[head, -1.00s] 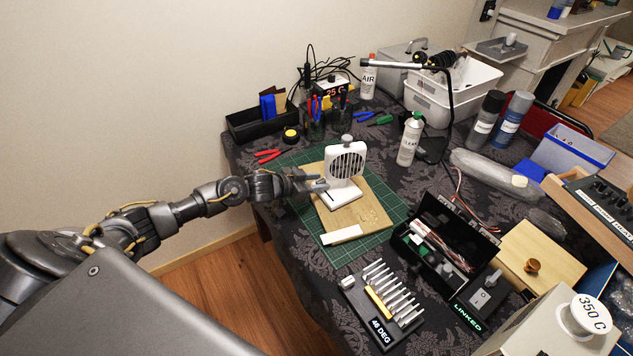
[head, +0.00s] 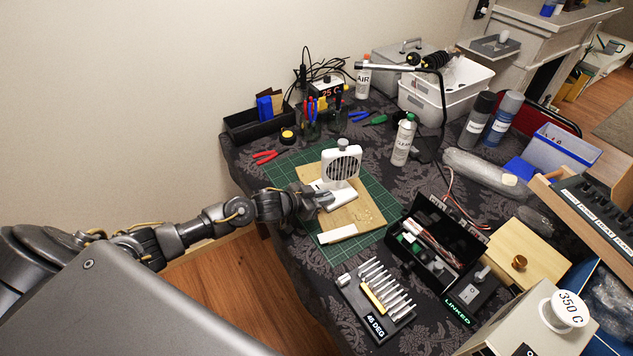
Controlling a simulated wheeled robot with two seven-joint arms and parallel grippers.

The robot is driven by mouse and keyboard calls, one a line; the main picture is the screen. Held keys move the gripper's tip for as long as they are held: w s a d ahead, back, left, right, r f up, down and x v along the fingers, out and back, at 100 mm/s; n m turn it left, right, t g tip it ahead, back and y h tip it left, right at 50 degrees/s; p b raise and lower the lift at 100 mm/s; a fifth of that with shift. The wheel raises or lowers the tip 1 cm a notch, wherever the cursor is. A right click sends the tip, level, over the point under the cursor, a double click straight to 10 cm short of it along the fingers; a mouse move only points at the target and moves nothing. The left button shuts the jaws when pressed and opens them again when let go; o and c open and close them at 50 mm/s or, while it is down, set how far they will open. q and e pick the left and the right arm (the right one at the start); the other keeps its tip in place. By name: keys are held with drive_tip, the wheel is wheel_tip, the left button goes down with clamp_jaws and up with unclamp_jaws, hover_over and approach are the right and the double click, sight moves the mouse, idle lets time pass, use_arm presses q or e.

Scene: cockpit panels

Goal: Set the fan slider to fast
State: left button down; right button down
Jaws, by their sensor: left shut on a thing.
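My left gripper (head: 325,199) comes in from the left, low at the left front of the fan base. It is shut on the fan slider, which its fingers hide, so the slider's exact position cannot be read. My right gripper is not in view.
A white strip (head: 338,235) lies at the board's front edge. A rack of bits (head: 379,295) and an open black box (head: 434,247) stand nearer and to the right. Red pliers (head: 268,157) lie behind my left arm. A spray bottle (head: 403,140) stands right of the fan.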

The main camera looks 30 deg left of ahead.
use_arm(q)
drive_tip(key=shift+d, duration=0.1)
drive_tip(key=c, duration=1.4)
unclamp_jaws()
drive_tip(key=shift+w, duration=0.1)
drive_tip(key=shift+o, duration=0.2)
drive_tip(key=b+v, duration=0.1)
drive_tip(key=v, duration=0.8)
drive_tip(key=shift+s+f, duration=0.1)
drive_tip(key=shift+s, duration=0.1)
drive_tip(key=shift+v, duration=0.85)
drive_tip(key=shift+w, duration=0.1)
